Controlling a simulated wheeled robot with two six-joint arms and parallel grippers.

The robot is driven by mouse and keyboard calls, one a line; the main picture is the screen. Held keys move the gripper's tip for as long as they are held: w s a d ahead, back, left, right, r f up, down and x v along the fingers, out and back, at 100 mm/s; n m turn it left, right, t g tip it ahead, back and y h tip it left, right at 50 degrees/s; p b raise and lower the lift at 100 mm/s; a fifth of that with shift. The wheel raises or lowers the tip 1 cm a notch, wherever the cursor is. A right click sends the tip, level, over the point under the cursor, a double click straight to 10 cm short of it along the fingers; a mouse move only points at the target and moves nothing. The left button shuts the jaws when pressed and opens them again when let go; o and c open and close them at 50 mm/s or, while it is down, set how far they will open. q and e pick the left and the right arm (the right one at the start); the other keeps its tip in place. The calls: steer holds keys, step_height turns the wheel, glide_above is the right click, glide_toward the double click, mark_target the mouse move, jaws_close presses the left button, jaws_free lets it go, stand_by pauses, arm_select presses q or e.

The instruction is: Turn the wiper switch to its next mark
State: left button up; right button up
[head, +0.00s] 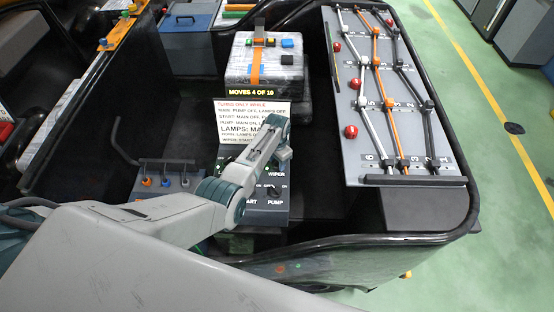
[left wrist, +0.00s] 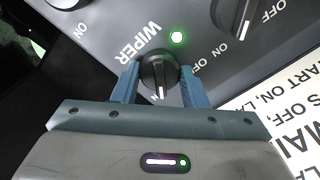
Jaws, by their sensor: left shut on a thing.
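The wiper switch (left wrist: 158,70) is a round black knob with a white pointer line, in the middle of the left wrist view. Its pointer line faces toward my gripper. The label WIPER stands beside it, and a green lamp (left wrist: 176,38) next to it is lit. My left gripper (left wrist: 161,84) has its two blue fingers on either side of the knob and is shut on it. In the head view my left gripper (head: 283,152) is over the dark control panel (head: 268,216), and the knob is hidden behind it. My right gripper is not in view.
Other knobs (left wrist: 238,18) sit close by on the same panel. A printed instruction card (head: 240,110) stands behind the panel.

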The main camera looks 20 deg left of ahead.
arm_select(q)
steer(key=shift+m, duration=0.8)
steer(key=o, duration=1)
step_height(320, 180, up, 11)
steer(key=shift+f+b, duration=0.1)
steer(key=shift+b, duration=0.25)
